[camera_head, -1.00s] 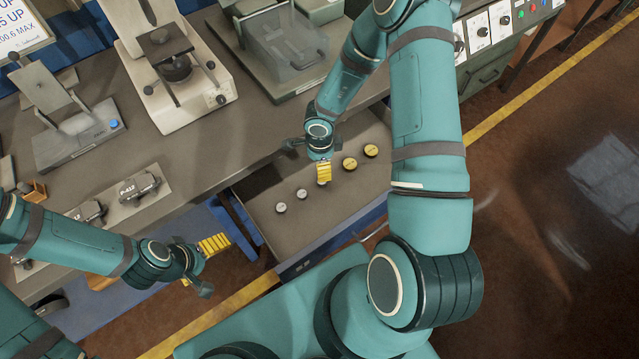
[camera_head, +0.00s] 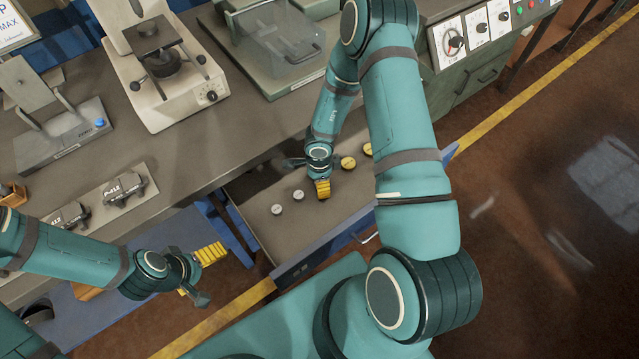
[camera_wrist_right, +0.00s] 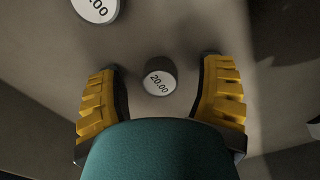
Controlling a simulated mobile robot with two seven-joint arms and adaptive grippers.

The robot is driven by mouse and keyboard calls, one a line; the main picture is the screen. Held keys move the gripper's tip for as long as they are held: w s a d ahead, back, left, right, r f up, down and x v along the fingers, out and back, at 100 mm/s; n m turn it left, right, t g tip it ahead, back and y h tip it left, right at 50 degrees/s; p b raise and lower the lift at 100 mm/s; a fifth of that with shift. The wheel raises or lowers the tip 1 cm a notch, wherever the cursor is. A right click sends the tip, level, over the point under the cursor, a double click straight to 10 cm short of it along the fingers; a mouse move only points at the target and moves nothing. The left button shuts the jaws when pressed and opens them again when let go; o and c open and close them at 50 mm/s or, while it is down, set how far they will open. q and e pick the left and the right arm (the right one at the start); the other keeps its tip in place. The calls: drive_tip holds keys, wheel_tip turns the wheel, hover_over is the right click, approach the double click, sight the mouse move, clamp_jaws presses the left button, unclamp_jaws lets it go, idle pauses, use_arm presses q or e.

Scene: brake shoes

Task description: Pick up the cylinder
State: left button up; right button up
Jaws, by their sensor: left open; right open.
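A small dark cylinder with a white top marked 20.00 (camera_wrist_right: 159,82) stands upright in the right wrist view, between the two yellow fingers of my open right gripper (camera_wrist_right: 162,98). Gaps show on both sides of it. In the head view my right gripper (camera_head: 322,189) is over an open drawer (camera_head: 300,232) and hides this cylinder. A second white-topped cylinder (camera_wrist_right: 96,8) is cut off at the top of the wrist view. My left gripper (camera_head: 203,272) is open and empty, left of the drawer.
Two white-topped cylinders (camera_head: 287,202) stand left of my right gripper in the drawer. Gold-topped cylinders (camera_head: 348,162) stand behind it to the right, one partly hidden by my arm. The workbench (camera_head: 190,155) with instruments is behind. The drawer's front part is clear.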

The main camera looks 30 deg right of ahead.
clamp_jaws()
drive_tip(key=shift+r, duration=0.1)
